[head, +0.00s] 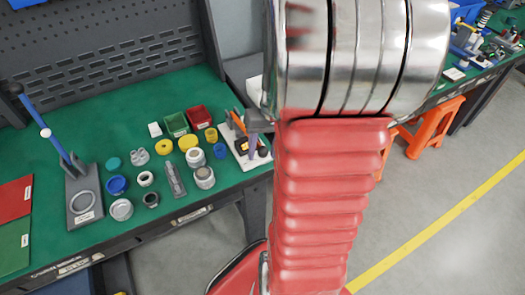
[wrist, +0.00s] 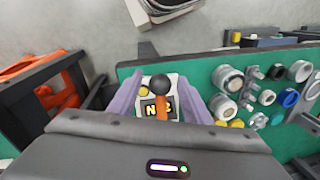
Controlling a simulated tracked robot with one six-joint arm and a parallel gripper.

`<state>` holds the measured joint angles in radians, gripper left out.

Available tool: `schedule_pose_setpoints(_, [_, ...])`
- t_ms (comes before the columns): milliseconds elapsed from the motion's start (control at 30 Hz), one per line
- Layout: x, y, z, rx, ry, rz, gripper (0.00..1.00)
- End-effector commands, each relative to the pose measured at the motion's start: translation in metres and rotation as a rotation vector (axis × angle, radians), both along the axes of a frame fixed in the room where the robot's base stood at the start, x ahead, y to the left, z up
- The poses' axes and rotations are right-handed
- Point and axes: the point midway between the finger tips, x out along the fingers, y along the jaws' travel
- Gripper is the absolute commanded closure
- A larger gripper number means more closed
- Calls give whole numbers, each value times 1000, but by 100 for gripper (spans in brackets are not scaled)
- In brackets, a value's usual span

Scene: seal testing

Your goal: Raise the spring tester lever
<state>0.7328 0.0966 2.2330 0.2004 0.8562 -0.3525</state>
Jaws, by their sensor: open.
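The spring tester (head: 240,160) stands at the right end of the green bench, a pale base with an orange part and dark parts, partly covered by my gripper. In the wrist view its black ball knob (wrist: 160,84) and orange lever (wrist: 162,106) lie in front of a dark display (wrist: 150,108) with yellow characters. My gripper (wrist: 159,98) is open, with one purple finger left and one right of the knob and lever. The fingers appear apart from both. How close the fingertips are in depth I cannot tell.
Caps, rings and cylinders (head: 194,157) crowd the mat left of the tester, with green (head: 177,124) and red (head: 200,117) bins behind. A blue-levered device (head: 44,132) stands further left. An orange stool (head: 432,128) is on the floor to the right.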

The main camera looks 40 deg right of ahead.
Motion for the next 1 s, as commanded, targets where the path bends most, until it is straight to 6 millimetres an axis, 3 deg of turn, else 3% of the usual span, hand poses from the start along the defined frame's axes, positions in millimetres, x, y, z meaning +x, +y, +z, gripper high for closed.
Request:
schedule_pose_setpoints(400, [1,1,-7,-1,0,0,57])
schedule_pose_setpoints(1000, [1,1,-6,-1,-1,1,99])
